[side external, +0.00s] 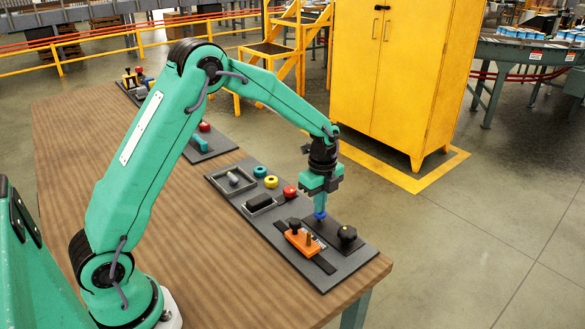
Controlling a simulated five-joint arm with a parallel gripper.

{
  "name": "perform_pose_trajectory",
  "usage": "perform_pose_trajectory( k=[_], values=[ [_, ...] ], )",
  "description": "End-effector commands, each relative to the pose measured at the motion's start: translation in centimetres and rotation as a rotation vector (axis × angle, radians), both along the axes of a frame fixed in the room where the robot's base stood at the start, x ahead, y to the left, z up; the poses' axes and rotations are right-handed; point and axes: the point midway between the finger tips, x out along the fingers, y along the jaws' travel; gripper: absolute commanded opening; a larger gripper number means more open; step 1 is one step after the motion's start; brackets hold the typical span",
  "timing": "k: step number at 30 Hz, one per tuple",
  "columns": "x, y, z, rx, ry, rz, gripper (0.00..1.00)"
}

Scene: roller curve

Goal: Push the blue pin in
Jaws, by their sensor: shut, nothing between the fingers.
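The blue pin (320,215) shows as a small blue head on the dark panel (228,192), near its right end. My gripper (320,208) points straight down over it, with the fingertips at or just above the blue head. I cannot tell whether they touch. The fingers are shut with nothing between them. How deep the pin sits is too small to tell.
Beside the pin are an orange block (302,241) with a peg and a black knob (347,234). The wooden table (190,230) is clear in front.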

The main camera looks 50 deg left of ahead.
Motion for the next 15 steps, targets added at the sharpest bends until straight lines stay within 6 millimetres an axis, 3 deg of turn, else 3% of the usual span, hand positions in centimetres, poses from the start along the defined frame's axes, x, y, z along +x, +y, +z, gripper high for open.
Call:
perform_pose_trajectory(
  k=[15],
  values=[
    [0.2,0.0,8.7,0.000,-0.011,0.000,0.00]
  ],
)
